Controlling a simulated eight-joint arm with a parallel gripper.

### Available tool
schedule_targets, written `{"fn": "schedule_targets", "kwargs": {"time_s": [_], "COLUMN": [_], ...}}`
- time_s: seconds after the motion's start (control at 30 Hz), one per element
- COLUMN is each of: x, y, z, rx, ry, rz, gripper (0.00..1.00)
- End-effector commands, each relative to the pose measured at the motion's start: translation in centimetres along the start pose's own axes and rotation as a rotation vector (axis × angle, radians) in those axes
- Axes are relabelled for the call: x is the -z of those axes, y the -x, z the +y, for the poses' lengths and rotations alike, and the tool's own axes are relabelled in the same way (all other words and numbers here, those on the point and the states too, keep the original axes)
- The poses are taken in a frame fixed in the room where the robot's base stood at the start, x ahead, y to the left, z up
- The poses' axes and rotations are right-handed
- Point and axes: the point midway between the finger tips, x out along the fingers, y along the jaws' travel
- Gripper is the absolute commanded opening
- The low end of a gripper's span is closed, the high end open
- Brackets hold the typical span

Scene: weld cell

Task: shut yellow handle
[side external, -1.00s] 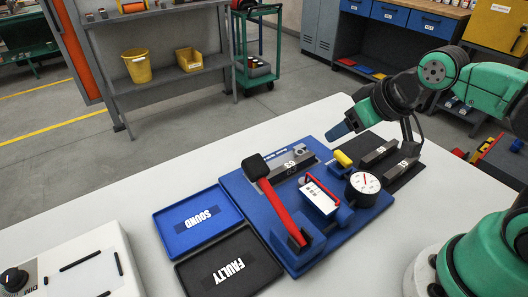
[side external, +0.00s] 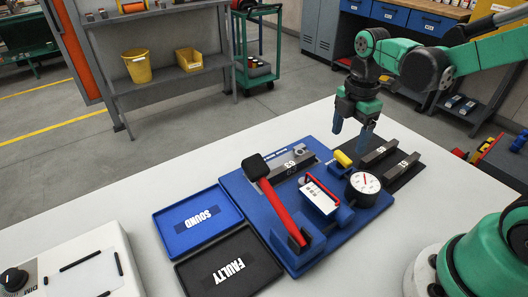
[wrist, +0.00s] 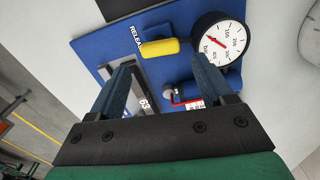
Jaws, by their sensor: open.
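The yellow handle (side external: 343,158) is a short rounded bar on the blue fixture plate (side external: 262,221), left of and behind the dial gauge (side external: 364,184). In the wrist view the yellow handle (wrist: 160,47) lies just beyond my fingertips, beside the word that starts "RELEA". My gripper (side external: 351,133) points down above the far edge of the fixture, near the handle and apart from it. Its two blue fingers are spread with nothing between them; the open gripper (wrist: 164,72) also shows in the wrist view.
A red lever with a black knob (side external: 281,207) rises over the fixture. A grey bar marked 63 (side external: 296,165) lies on it. More grey bars (side external: 379,152) lie on a dark mat at right. A blue SOUND tray (side external: 168,236) and black FAULTY tray (side external: 262,277) are at left.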

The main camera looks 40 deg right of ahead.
Motion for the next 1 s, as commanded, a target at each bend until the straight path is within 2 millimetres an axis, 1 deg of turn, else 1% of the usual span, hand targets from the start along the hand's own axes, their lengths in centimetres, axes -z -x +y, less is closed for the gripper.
{"fn": "schedule_targets", "kwargs": {"time_s": [0.2, 0.4, 0.53, 0.77, 0.8, 0.87, 0.9, 1.0], "x": [0.0, 0.0, 0.0, 0.0, 0.0, 0.0, 0.0, 0.0], "y": [-2.6, -4.4, -4.8, -4.8, -4.8, -4.8, -4.8, -4.8], "z": [0.0, 0.0, 0.0, 0.0, 0.0, 0.0, 0.0, 0.0], "rx": [-0.002, -0.003, -0.003, -0.004, -0.004, -0.004, -0.004, -0.004], "ry": [-0.002, -0.003, -0.003, -0.003, -0.003, -0.003, -0.003, -0.003], "rz": [0.0, 0.0, 0.0, 0.0, 0.0, 0.0, 0.0, 0.0], "gripper": [0.74, 0.74, 0.74, 0.74, 0.62, 0.45, 0.34, 0.08]}}
